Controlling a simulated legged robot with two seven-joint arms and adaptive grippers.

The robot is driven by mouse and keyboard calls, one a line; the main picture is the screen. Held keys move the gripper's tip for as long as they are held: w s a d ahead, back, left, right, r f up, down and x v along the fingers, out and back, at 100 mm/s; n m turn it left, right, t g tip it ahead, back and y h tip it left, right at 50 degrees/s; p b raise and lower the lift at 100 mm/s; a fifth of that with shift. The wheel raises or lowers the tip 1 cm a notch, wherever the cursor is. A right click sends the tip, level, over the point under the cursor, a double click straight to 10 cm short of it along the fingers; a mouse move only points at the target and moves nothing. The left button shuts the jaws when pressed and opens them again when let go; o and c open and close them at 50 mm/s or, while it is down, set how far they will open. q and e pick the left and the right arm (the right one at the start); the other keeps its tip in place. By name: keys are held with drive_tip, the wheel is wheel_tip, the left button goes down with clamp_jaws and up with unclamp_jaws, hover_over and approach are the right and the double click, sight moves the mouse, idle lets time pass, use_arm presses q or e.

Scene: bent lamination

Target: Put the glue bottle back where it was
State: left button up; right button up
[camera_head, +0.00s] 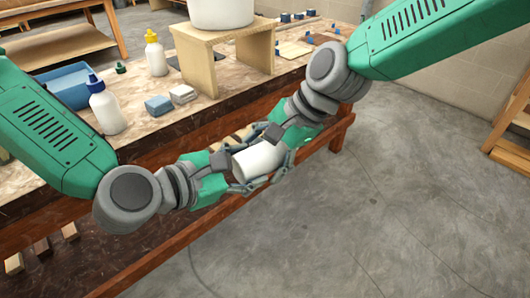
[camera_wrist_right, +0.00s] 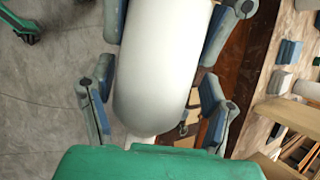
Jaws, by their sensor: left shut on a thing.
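A white bottle (camera_head: 258,160), which I take as the glue bottle, is in the air in front of the bench, between my two grippers. Its label and cap cannot be made out. My left gripper (camera_head: 238,181) is shut on it from the left. My right gripper (camera_head: 287,155) has its fingers on both sides of the bottle's other end. In the right wrist view the white bottle (camera_wrist_right: 158,75) fills the middle, its rounded end toward my right palm. Whether the right fingers press on it is unclear.
The bench (camera_head: 215,118) holds a blue-capped white bottle (camera_head: 106,108), a yellow-capped bottle (camera_head: 155,54), a blue tray (camera_head: 66,85), small blocks (camera_head: 158,105) and a wooden stand (camera_head: 204,68) under a white cylinder (camera_head: 220,12). Open floor (camera_head: 350,220) lies front right.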

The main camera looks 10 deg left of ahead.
drive_tip(key=c, duration=1.1)
use_arm(q)
drive_tip(key=o, duration=1.5)
use_arm(e)
drive_tip(key=shift+a+r, duration=0.1)
use_arm(q)
drive_tip(key=shift+r, duration=0.15)
